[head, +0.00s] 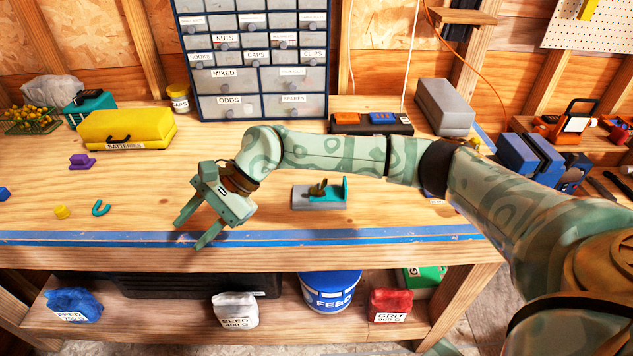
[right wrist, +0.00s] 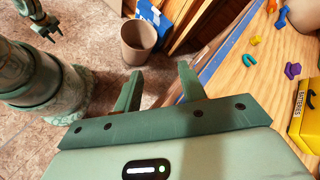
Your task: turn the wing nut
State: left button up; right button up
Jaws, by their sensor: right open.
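The wing nut (head: 317,188) is a small brass-brown piece. It sits against a teal bracket (head: 345,189) on a grey block (head: 303,198) on the workbench; my right forearm passes just behind it.
A yellow batteries box (head: 126,130), a purple piece (head: 82,161), a teal U-shaped piece (head: 101,208) and a yellow piece (head: 62,212) lie left. A drawer cabinet (head: 255,105) stands behind. A grey box (head: 444,107) is back right. Bare bench lies between gripper and block.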

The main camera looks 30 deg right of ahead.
jog(key=w+d+r+n+h, duration=0.2)
jog(key=d+h, duration=0.2)
jog(key=d, duration=0.4)
jog(key=w+d+r+n+h, duration=0.1)
jog(key=w+d+h, duration=0.15)
jog(key=d, duration=0.65)
jog(key=h, duration=0.4)
send_near(319, 184)
jog(key=shift+g, duration=0.3)
jog(key=f+b, duration=0.1)
jog(key=f, duration=0.2)
jog(key=f+b, duration=0.1)
jog(key=f, duration=0.2)
jog(key=f+b, duration=0.1)
jog(key=f, duration=0.2)
jog(key=shift+w+a+f+b, duration=0.15)
jog(key=shift+w+f+b, duration=0.15)
jog(key=shift+b, duration=0.1)
jog(key=shift+r, duration=0.1)
grip_shut()
